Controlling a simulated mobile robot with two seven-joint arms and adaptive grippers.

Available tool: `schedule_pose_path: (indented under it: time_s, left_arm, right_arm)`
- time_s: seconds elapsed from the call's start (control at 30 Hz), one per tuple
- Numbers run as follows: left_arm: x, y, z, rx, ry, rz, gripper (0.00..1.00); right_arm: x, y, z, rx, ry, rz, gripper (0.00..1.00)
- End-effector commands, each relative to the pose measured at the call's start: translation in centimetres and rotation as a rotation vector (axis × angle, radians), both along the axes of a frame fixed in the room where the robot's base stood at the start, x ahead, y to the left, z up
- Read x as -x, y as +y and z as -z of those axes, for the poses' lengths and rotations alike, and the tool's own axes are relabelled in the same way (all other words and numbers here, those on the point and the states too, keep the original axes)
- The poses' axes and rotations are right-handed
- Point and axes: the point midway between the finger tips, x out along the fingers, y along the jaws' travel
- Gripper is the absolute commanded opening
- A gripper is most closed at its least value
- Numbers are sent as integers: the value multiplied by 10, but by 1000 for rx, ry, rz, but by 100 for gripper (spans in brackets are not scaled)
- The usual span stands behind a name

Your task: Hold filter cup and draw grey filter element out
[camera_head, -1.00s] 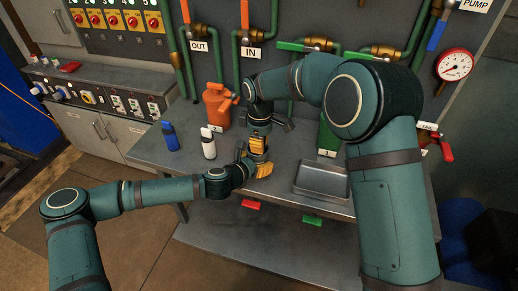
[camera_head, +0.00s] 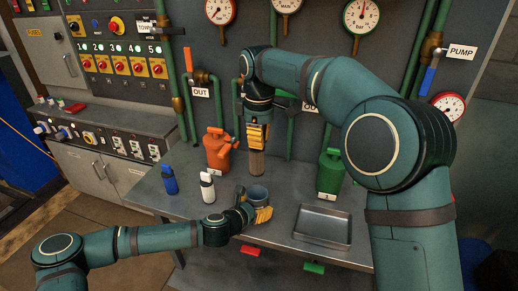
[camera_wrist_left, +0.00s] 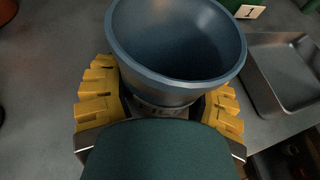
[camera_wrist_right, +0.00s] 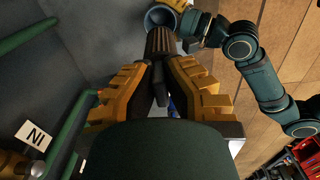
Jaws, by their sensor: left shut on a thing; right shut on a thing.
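The filter cup (camera_head: 259,194) is a blue-grey round cup on the bench. In the left wrist view the cup (camera_wrist_left: 180,40) looks empty inside. My left gripper (camera_head: 262,213) is shut on the cup from the front, its yellow fingers on both sides of it. My right gripper (camera_head: 257,138) points down above the cup and is shut on the filter element (camera_head: 257,163), a grey-brown ribbed cylinder. The element hangs upright, clear above the cup. In the right wrist view the element (camera_wrist_right: 160,42) sits beyond the yellow fingertips, with the cup's rim behind it.
An orange can (camera_head: 217,152) and blue and white bottles (camera_head: 169,180) (camera_head: 207,188) stand left of the cup. A green can (camera_head: 329,171) and an empty metal tray (camera_head: 322,226) are to the right. Green pipes (camera_head: 290,130) and valves rise behind.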

Motion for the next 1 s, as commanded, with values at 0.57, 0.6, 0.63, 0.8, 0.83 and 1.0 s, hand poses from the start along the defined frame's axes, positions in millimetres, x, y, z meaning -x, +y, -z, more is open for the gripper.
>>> schedule_pose_path:
  time_s: [0.57, 0.6, 0.63, 0.8, 0.83, 1.0]
  left_arm:
    - [0, 0, 0, 0, 0, 0, 100]
    - [0, 0, 0, 0, 0, 0, 100]
    - [0, 0, 0, 0, 0, 0, 100]
    - [7, 6, -4, -1, -1, -1, 100]
    - [10, 8, -6, -1, -1, -1, 100]
    - [34, 26, -18, 0, -2, -1, 100]
  right_arm:
    - [0, 0, -1, 0, 0, 0, 0]
    - [0, 0, -1, 0, 0, 0, 0]
    - [0, 0, -1, 0, 0, 0, 0]
    - [0, 0, -1, 0, 0, 0, 0]
    - [0, 0, -1, 0, 0, 0, 0]
    - [0, 0, -1, 0, 0, 0, 0]
